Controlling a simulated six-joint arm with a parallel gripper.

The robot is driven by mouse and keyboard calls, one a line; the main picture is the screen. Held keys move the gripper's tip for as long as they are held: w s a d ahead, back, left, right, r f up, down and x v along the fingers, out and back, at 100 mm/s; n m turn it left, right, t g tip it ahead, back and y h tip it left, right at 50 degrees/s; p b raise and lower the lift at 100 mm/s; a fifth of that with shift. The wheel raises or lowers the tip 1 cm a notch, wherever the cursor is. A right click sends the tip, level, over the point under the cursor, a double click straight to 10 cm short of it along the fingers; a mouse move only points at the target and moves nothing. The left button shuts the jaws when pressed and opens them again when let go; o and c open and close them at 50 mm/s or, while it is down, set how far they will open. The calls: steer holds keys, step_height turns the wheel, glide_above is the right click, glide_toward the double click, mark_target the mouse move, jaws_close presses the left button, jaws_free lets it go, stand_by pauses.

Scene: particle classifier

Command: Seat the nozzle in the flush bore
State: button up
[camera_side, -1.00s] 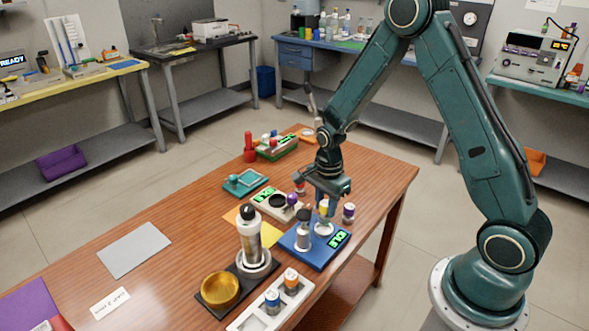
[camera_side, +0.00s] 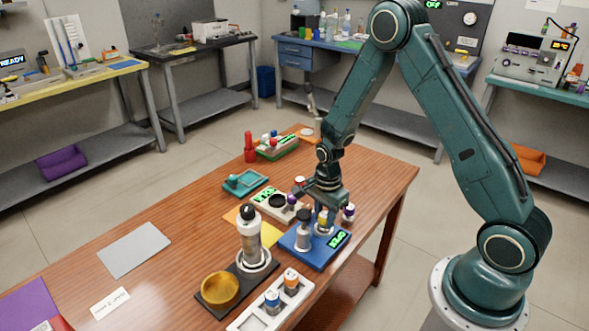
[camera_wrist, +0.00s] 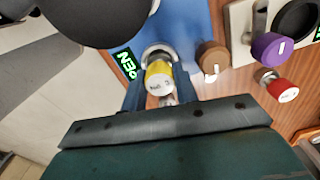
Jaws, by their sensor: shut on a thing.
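The yellow-banded nozzle (camera_side: 323,217) is between the fingers of my gripper (camera_side: 325,206). In the wrist view the nozzle (camera_wrist: 158,76) shows its yellow band and pale labelled end, with the gripper (camera_wrist: 162,98) shut on it. The nozzle stands over the blue unit (camera_side: 312,259), at a light round collar (camera_wrist: 157,50) on it. The bore is hidden by the nozzle and fingers, so I cannot tell how deep the nozzle sits. A green lit display (camera_side: 338,240) is on the blue unit.
A dark-capped grey cylinder (camera_side: 303,232) stands on the blue unit, close left of my gripper. A purple-topped piece (camera_side: 349,211) is close right. A taller black-capped cylinder (camera_side: 249,235) and a gold bowl (camera_side: 220,288) stand in front. The left tabletop is mostly clear.

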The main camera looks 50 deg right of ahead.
mark_target(325, 215)
steer(key=shift+f, duration=0.15)
steer(key=o, duration=1)
step_height(325, 215, up, 12)
steer(key=shift+r, duration=0.2)
stand_by(0.6)
